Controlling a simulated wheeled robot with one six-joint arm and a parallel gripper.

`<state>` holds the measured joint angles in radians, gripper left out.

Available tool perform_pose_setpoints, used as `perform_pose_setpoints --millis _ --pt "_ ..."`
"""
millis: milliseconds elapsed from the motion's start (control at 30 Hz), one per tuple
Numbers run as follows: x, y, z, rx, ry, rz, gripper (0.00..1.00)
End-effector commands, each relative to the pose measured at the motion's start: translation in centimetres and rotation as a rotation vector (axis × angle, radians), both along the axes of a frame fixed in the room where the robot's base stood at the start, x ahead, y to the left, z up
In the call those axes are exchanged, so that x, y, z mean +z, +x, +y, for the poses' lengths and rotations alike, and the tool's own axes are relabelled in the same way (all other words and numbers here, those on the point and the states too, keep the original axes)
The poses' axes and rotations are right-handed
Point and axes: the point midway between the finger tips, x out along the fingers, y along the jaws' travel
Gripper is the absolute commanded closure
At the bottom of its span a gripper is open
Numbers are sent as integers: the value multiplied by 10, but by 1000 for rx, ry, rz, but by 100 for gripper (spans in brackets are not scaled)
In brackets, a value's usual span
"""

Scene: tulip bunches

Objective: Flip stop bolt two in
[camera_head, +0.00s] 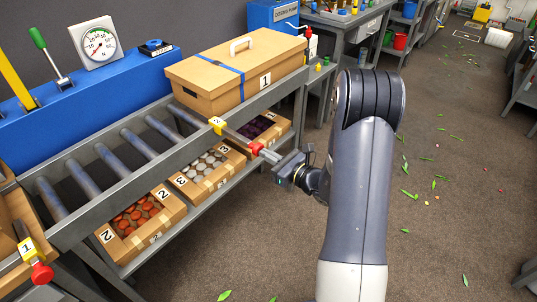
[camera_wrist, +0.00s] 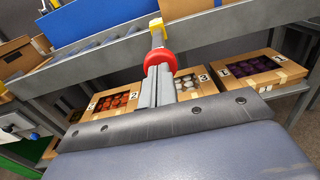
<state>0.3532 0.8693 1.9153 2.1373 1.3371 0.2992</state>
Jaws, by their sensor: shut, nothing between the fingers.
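One stop bolt has a yellow block (camera_head: 217,124) at the roller conveyor's front rail, a grey bar and a red knob (camera_head: 256,148); the block's number is too small to read surely. The red knob (camera_wrist: 159,60) and yellow block (camera_wrist: 156,26) also show in the wrist view. My gripper (camera_head: 268,156) is shut and empty, its fingertips (camera_wrist: 158,74) right at the red knob; I cannot tell if they touch. Another stop bolt, with a yellow block marked 1 (camera_head: 27,247) and a red knob (camera_head: 42,274), is at the lower left.
A lidded box marked 1 (camera_head: 240,70) with a blue strap sits on the conveyor (camera_head: 125,185). Below are open boxes with red (camera_head: 137,216), pale (camera_head: 202,165) and dark purple (camera_head: 257,127) contents. The floor at right is mostly clear, with scattered leaves.

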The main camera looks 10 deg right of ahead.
Motion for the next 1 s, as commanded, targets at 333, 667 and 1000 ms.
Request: perform_pose_setpoints --millis 333,667,1000 --pt "-1 3 3 1 -1 -1 100" --pt "-5 62 46 5 -2 -5 100" --pt "1 86 63 0 1 -2 100"
